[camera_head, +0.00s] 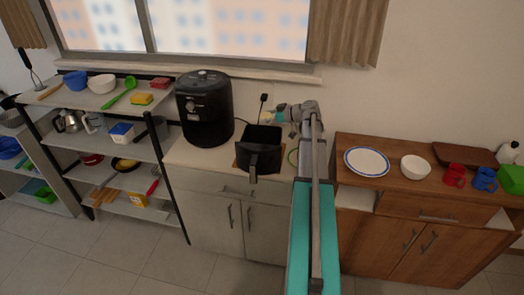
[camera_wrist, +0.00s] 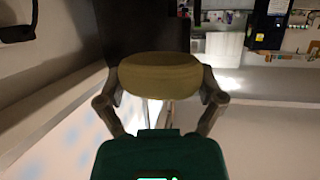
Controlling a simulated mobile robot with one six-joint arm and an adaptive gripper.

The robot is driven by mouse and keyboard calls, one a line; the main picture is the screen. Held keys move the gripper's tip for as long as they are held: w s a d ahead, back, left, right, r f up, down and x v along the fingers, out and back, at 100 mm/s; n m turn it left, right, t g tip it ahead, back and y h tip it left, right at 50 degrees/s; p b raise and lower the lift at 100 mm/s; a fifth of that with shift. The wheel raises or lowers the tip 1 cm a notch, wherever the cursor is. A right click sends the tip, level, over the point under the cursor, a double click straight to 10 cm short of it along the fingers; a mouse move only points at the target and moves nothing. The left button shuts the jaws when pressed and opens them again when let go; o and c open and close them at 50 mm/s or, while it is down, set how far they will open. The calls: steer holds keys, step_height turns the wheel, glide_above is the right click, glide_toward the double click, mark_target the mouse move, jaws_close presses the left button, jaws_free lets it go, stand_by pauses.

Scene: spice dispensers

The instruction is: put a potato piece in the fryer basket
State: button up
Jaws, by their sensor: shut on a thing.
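My gripper (camera_wrist: 160,90) is shut on a potato piece, with one finger at each end of it. The potato piece (camera_wrist: 160,72) is a smooth, yellow-brown oval in the wrist view. In the head view my gripper (camera_head: 277,115) is small, at the back of the pale counter. It appears just behind and above the black fryer basket (camera_head: 260,150). The basket is out of the fryer and sits on a brown board, its handle toward the front. The black air fryer (camera_head: 205,112) stands to its left. The inside of the basket is too dark to read.
A wooden cabinet on the right holds a blue-rimmed plate (camera_head: 367,162), a white bowl (camera_head: 415,166), a red mug (camera_head: 455,175) and a blue mug (camera_head: 484,179). A rack (camera_head: 110,99) on the left holds kitchenware. A power outlet is on the wall behind the basket.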

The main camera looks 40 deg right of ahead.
steer(key=shift+f, duration=0.15)
steer(key=shift+f+b, duration=2.85)
steer(key=shift+b, duration=0.15)
steer(key=o, duration=0.9)
steer(key=shift+c, duration=0.2)
steer(key=shift+r, duration=0.15)
